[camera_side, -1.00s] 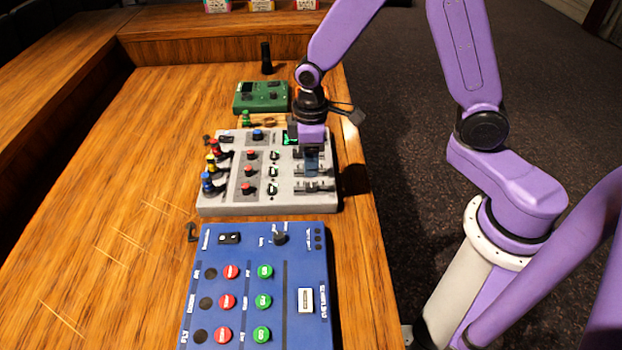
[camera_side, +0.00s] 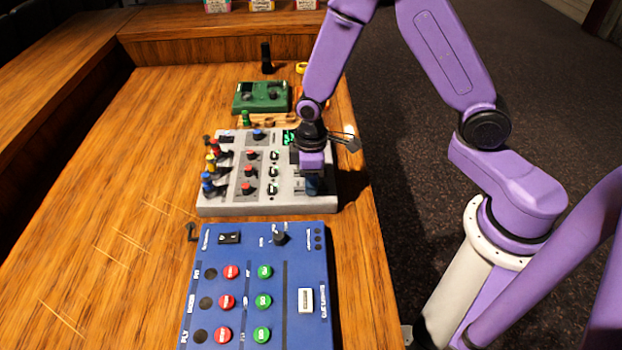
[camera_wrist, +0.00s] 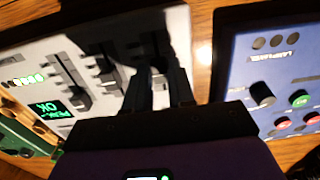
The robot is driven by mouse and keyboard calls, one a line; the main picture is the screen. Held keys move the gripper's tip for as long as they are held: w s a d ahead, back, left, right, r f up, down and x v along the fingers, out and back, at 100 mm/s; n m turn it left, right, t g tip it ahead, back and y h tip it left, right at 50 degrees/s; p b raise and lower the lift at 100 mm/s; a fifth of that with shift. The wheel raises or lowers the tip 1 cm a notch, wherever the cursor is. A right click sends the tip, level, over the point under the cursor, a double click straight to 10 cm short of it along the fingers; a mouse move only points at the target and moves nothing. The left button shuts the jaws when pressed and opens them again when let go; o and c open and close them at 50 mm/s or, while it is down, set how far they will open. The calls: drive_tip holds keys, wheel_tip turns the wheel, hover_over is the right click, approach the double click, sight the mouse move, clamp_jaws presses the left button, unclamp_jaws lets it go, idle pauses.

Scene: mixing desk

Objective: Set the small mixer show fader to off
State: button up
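The small mixer, a light grey panel (camera_side: 235,208), lies flat on the desk in the middle of the side view and also shows in the wrist view (camera_wrist: 40,48). Three faders with dark caps sit in slots on its right part; the wrist view shows a left one (camera_wrist: 68,72), a middle one (camera_wrist: 103,68) and a right one (camera_wrist: 157,68). My gripper (camera_side: 313,188) is low over the fader nearest the blue panel. In the wrist view its fingers (camera_wrist: 160,88) are apart, one on each side of that fader. Contact and fader labels are not clear.
A blue panel (camera_side: 215,262) with red and green buttons lies in front of the mixer. A green box (camera_side: 250,104) stands behind it. Coloured levers (camera_side: 210,170) rise on the mixer's left. The wooden desk (camera_side: 120,200) is clear to the left.

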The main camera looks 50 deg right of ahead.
sight(326, 190)
clamp_jaws()
drive_tip(key=shift+s+d, duration=1.2)
drive_tip(key=o, duration=0.6)
unclamp_jaws()
drive_tip(key=shift+c, duration=0.2)
drive_tip(key=shift+r, duration=0.1)
wheel_tip(326, 190, up, 17)
drive_tip(key=shift+r, duration=0.15)
